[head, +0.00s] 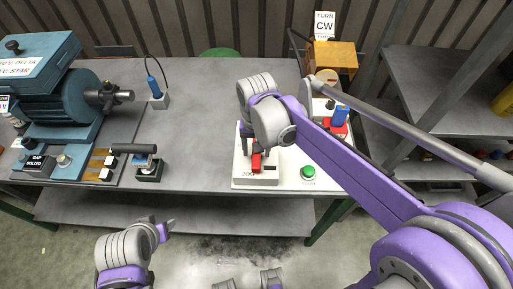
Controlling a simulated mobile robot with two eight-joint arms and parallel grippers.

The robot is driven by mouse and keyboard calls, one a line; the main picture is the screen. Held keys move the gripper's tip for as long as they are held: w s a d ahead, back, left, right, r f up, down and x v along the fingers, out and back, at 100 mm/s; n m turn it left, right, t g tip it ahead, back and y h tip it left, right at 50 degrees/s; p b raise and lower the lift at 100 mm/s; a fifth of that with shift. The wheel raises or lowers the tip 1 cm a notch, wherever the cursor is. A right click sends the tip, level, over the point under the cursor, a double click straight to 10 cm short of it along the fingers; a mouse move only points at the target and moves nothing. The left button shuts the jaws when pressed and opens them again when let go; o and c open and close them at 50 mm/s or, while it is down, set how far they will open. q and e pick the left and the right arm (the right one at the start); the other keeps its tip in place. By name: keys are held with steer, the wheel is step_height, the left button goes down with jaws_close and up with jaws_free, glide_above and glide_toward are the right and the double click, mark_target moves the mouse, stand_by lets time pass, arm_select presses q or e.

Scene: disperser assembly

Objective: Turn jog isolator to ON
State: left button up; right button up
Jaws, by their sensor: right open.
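The jog isolator appears to be the red handle (257,163) on a white panel (241,181) at the front of the bench, with small dark lettering below it. My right gripper (252,153) is open and points down at the handle from above. The wrist hides part of the panel, and I cannot tell whether the fingers touch the handle. The handle's ON or OFF marking is not readable. My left gripper (166,229) is low in front of the bench, away from the panel. Its jaw opening is too small to tell.
A green button (308,172) sits right of the handle. A red block with a blue top (340,117) stands behind it. A blue motor (70,105) and a small dark clamp-like fixture (149,169) are at left. The bench between fixture and panel (200,130) is clear.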

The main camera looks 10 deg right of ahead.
step_height(320, 180, up, 11)
steer(key=shift+p, duration=0.4)
steer(key=shift+f, duration=0.1)
stand_by(0.3)
